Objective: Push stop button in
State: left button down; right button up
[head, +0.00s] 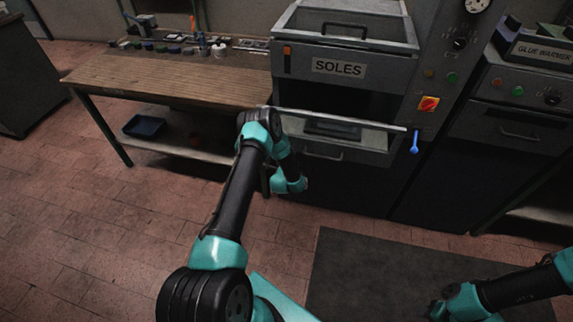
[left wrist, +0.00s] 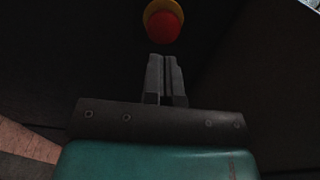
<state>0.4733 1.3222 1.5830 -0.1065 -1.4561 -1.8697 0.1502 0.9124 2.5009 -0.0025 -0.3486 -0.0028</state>
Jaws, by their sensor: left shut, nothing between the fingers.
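The stop button (left wrist: 163,25), a red cap in a yellow ring, shows at the top of the left wrist view against a dark surface. My left gripper (left wrist: 165,60) is shut and empty, with its fingertips just below the button in that picture. I cannot tell whether they touch it. In the head view my left arm reaches toward the press (head: 345,150), and its fingers and the stop button cannot be made out.
A red-and-yellow switch (head: 428,103) and a blue-handled lever (head: 414,142) are on the press's right side. A glue warmer (head: 520,90) stands at the right. A wooden workbench (head: 170,80) with small items is at the left. A dark mat (head: 385,265) lies on the floor.

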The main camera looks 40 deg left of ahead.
pick_arm(q)
jog(key=v, duration=0.6)
jog(key=shift+s, duration=0.3)
jog(key=shift+d+f, duration=0.1)
jog(key=shift+f, duration=0.05)
jog(key=s+d+n+g+h, duration=0.4)
jog(key=d, duration=0.4)
jog(key=s+d+n+g+h, duration=0.3)
jog(key=s+d+n+h, duration=0.1)
jog(key=d, duration=0.4)
jog(key=s+d+r+n+g+h, duration=0.1)
jog(key=s+d+r+n+g, duration=0.1)
jog(key=s, duration=0.4)
jog(key=s+d+r+n+g, duration=0.2)
jog(key=s+d+n+g, duration=0.1)
jog(key=s, duration=0.3)
jog(key=s+d+r+n+g+h, duration=0.1)
jog(key=s+d+r+n+g, duration=0.1)
jog(key=s, duration=0.5)
jog(key=shift+d+g+h, duration=0.3)
jog(key=shift+d+g, duration=0.6)
jog(key=shift+d, duration=0.05)
